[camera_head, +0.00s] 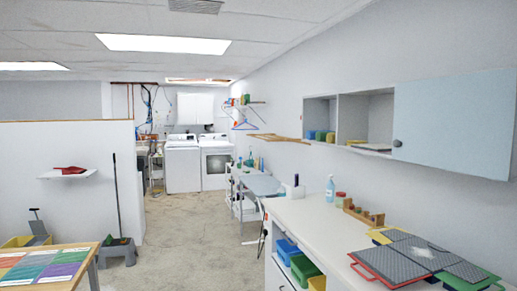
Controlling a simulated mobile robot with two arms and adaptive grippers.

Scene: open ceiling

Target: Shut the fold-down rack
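What looks like the fold-down rack (278,138) is a brown wooden frame on the right-hand wall, past the near wall cabinet. It sticks out from the wall roughly level, above the grey-topped table. It is small and far off, so its slats and hinge cannot be made out. Neither of my grippers shows in the head view, and nothing is seen touching the rack.
A long white counter (308,214) runs along the right wall, with coloured trays (385,266) at its near end. A wall cabinet (455,122) hangs above. A grey-topped table (262,186) stands below the rack. Concrete floor (185,235) is open in the middle.

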